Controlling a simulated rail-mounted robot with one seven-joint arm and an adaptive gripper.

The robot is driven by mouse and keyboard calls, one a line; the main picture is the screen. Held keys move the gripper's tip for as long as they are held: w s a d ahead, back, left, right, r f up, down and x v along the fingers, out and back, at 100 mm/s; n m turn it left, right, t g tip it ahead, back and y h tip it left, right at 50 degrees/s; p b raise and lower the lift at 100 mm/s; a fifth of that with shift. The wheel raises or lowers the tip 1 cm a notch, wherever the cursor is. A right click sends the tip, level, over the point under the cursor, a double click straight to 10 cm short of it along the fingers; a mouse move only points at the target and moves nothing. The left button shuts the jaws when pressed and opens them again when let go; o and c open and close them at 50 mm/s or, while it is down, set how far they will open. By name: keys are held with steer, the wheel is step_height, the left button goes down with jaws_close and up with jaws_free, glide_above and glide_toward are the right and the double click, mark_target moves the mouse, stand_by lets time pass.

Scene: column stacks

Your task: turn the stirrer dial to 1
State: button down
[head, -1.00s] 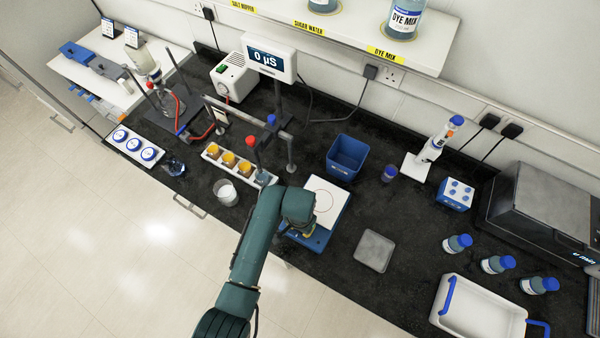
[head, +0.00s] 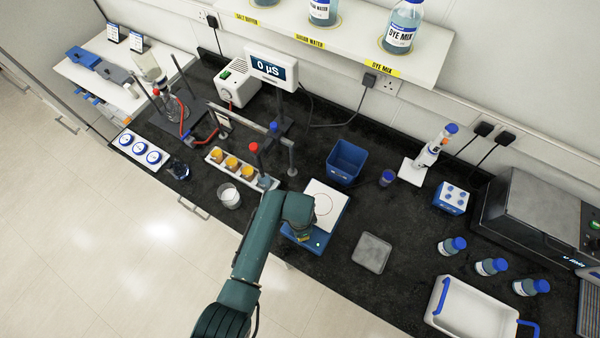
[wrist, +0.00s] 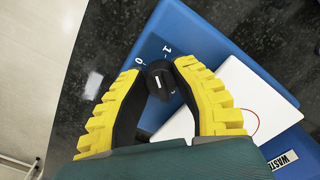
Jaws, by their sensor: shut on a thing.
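The stirrer is a blue box with a white top plate (head: 324,205) in the head view; its blue body (wrist: 205,45) also shows in the wrist view. Its small black dial (wrist: 160,82) has a white mark and sits between the yellow-padded fingers of my gripper (wrist: 155,80). The gripper is shut on the dial. The printed figures 1 and 0 show on the blue face just beyond it. The mark lies nearly along the picture's vertical; I cannot tell exactly which figure it meets. In the head view my arm hides the dial. A small green light (head: 318,245) shows on the stirrer.
A blue bin (head: 347,160) stands behind the stirrer, and a grey square plate (head: 372,252) lies to its right. Several blue-capped bottles stand farther right.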

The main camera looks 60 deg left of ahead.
steer(key=shift+f+m+p, duration=0.15)
steer(key=shift+m+p, duration=0.25)
steer(key=shift+m, duration=1.5)
steer(key=c, duration=0.8)
jaws_free()
steer(key=shift+w+r, duration=0.1)
steer(key=shift+r, duration=0.25)
steer(key=r, duration=0.7)
steer(key=shift+s+d+r, duration=0.15)
steer(key=shift+s, duration=0.1)
